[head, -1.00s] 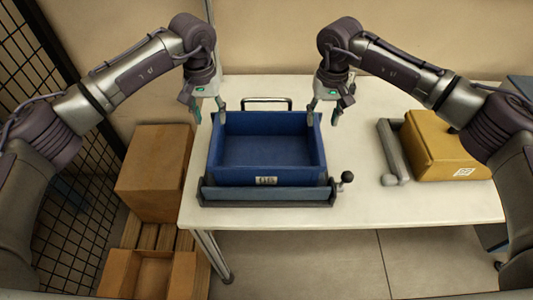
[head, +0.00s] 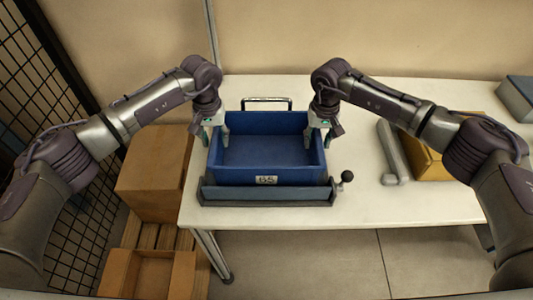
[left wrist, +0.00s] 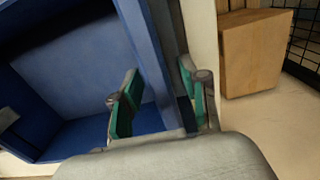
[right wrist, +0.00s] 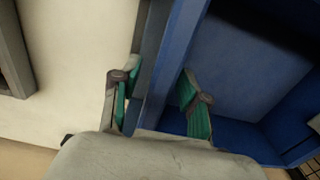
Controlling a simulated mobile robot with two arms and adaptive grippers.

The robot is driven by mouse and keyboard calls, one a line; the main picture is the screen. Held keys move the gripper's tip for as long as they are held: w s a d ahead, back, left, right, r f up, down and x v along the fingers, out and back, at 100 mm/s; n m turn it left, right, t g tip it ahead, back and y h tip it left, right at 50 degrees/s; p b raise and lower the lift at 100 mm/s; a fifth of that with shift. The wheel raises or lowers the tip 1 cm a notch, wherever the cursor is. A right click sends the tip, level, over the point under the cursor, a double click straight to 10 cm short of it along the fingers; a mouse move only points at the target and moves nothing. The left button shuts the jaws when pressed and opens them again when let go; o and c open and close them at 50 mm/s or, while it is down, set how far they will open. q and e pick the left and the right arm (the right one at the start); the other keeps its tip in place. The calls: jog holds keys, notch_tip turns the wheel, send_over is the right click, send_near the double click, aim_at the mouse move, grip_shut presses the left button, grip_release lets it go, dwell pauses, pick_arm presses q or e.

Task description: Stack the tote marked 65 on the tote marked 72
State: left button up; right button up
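A blue open-topped tote (head: 266,172) with a white label that seems to read 65 sits upright in a dark grey frame on the table. It looks empty. My left gripper (head: 214,140) is open at its left wall. In the left wrist view the fingers (left wrist: 160,78) are apart, one inside and one outside the blue wall (left wrist: 150,50). My right gripper (head: 318,141) is open at the right wall. In the right wrist view its fingers (right wrist: 160,78) are on either side of the wall (right wrist: 172,60). I cannot make out a tote marked 72.
The grey frame (head: 250,196) has a back handle (head: 266,99) and a black-knobbed lever (head: 346,177) at right. A grey bar (head: 392,150) and a yellow box (head: 428,160) lie to the right. A grey-blue box (head: 519,97) stands far right. Cardboard boxes (head: 155,172) are left of the table.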

pick_arm(q)
grip_shut()
pick_arm(e)
grip_shut()
pick_arm(q)
jog(key=shift+r, duration=0.1)
